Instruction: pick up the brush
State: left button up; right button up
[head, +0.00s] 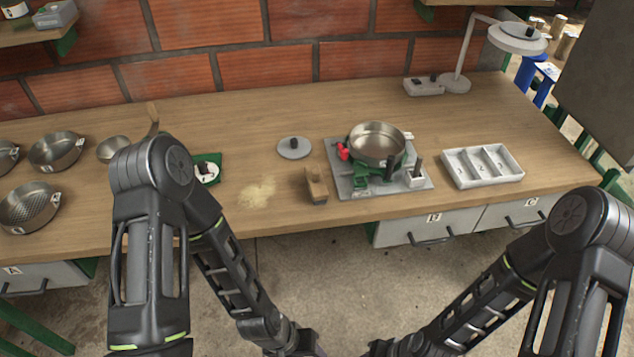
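The brush (316,187) looks like a small wooden block-shaped hand brush. It lies on the wooden workbench near its front edge, left of the grey machine base. A patch of pale powder (257,192) is on the bench to its left. My two arms reach down to the bottom middle of the head view, below the bench front and well away from the brush. Both grippers are cut off by the bottom edge, so their fingers do not show.
A metal pan sits on the machine (376,143) right of the brush. A white divided tray (482,165) stands further right. A grey lidded disc (294,148) lies behind the brush. Metal bowls (57,151) and a green plate (208,160) are left. Drawers (428,228) front the bench.

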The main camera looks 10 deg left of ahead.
aim_at(318, 189)
jog(key=j+z, duration=0.4)
jog(key=k+j+z, duration=0.1)
jog(key=j+z, duration=0.15)
jog(key=z, duration=0.15)
jog(key=k+j+z, duration=0.1)
jog(key=j+z, duration=0.15)
jog(key=z, duration=0.15)
